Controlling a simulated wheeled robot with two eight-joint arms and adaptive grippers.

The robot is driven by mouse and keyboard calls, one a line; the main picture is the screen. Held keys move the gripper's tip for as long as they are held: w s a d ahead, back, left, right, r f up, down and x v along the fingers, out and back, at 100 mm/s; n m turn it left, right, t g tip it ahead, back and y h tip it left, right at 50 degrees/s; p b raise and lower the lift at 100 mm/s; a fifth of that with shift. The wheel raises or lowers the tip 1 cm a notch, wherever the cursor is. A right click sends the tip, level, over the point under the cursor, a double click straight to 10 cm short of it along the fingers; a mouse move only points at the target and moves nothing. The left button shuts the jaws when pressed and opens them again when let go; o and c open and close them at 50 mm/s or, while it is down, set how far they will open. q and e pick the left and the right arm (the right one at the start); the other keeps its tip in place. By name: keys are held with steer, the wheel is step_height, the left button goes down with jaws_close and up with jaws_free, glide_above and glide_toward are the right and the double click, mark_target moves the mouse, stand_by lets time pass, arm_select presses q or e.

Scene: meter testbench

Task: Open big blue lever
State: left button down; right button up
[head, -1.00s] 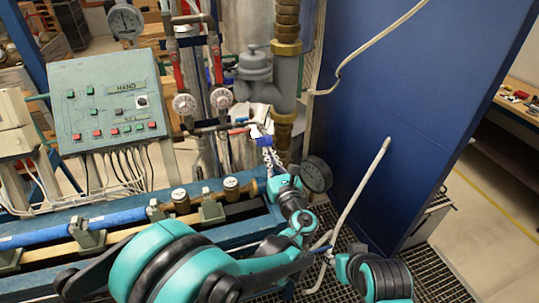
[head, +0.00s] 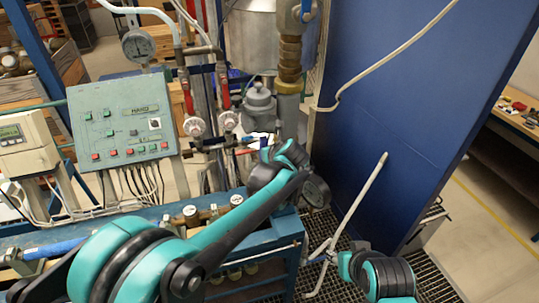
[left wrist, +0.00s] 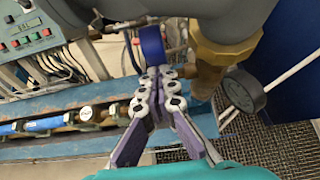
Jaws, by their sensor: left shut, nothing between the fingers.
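A blue part (left wrist: 152,48), which looks like the blue lever, stands just beyond my left fingertips in the left wrist view. It is beside a grey pipe with a large brass fitting (left wrist: 222,50). My left gripper (left wrist: 159,72) is shut and empty, its tips close below the blue part; I cannot tell whether they touch. In the head view my left arm hides most of this spot. Another blue handle (head: 308,10) shows at the top edge of the head view, on the brass pipe.
A green control panel (head: 124,122) stands at the left, and a round gauge (head: 316,191) beside the pipe. A blue wall panel (head: 410,120) bounds the right side. A blue bench frame (head: 282,238) lies below, with floor grating (head: 345,285) to its right.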

arm_select(q)
steer(key=shift+w+a+r, duration=0.15)
steer(key=shift+w+r, duration=0.05)
steer(key=shift+w, duration=0.25)
steer(key=shift+w+a+r, duration=0.15)
steer(key=shift+w, duration=0.3)
